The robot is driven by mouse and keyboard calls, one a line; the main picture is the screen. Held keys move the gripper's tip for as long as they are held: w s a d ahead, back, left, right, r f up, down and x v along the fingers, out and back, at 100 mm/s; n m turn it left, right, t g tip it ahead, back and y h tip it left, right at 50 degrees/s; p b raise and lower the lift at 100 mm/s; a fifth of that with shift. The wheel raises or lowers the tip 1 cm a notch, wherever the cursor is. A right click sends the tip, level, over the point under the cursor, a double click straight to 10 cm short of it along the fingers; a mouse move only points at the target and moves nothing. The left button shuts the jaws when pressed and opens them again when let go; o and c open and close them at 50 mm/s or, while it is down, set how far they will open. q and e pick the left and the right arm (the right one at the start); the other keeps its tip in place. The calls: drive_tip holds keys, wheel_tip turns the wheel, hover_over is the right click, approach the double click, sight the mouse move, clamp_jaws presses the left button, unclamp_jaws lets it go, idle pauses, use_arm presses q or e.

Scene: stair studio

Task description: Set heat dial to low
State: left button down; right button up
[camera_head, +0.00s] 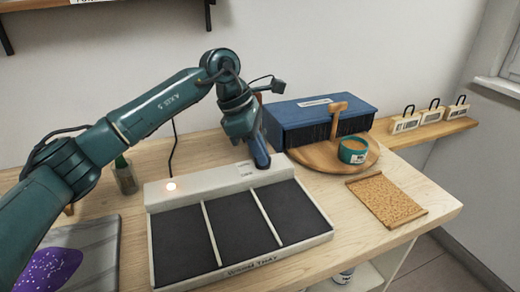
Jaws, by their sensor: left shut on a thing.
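The white warming tray (162,250) has three dark panels and lies on the wooden table. My left gripper (262,163) points down at the right end of this ledge and is shut on the heat dial there. The fingers hide the dial, so its setting cannot be read. My right gripper is not in view.
A blue box with a dark brush-like front (318,113) stands behind. A round wooden board (310,156) holds a teal cup (354,150). A cork mat (386,199) lies at the right. A small jar (125,177) stands left of the tray.

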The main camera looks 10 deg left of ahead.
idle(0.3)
use_arm(q)
drive_tip(key=c, duration=1.5)
unclamp_jaws()
drive_tip(key=shift+o, duration=0.2)
drive_tip(key=v, duration=1.3)
drive_tip(key=shift+r, duration=0.1)
